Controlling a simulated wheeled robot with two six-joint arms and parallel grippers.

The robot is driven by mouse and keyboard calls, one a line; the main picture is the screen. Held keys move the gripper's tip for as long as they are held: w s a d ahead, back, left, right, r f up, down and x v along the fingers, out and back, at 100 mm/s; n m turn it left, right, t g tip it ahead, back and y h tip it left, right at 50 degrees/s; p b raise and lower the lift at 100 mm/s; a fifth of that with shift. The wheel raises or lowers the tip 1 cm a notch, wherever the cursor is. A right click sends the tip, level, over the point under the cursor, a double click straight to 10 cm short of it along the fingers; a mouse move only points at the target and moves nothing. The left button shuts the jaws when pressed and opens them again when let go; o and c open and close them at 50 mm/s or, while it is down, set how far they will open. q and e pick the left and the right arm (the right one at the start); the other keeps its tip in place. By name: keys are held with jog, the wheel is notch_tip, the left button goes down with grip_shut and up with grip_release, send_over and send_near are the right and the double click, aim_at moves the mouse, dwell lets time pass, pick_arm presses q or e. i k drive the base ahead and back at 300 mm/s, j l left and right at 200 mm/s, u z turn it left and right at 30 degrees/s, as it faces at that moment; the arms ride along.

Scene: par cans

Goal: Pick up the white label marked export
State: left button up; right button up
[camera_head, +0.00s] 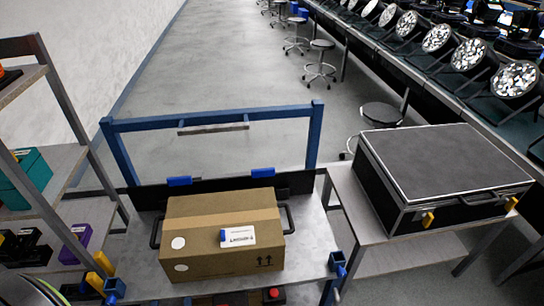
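A white label (241,236) with dark print lies on the top of a brown cardboard box (205,211). The print is too small to read for sure. A small blue piece (223,236) sits at the label's left end. The box stands on a grey cart (310,248) in front of me. Neither of my grippers shows in this view, so I cannot see whether they are open or shut.
Black loop handles flank the box. The cart has a blue push frame (215,116). A black case (440,165) lies on a side table at right. A shelf (62,170) holding a teal bin (28,178) stands at left. Open floor lies beyond the cart.

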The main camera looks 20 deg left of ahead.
aim_at(243, 236)
jog(key=u, duration=1.05)
jog(key=i+j, duration=0.05)
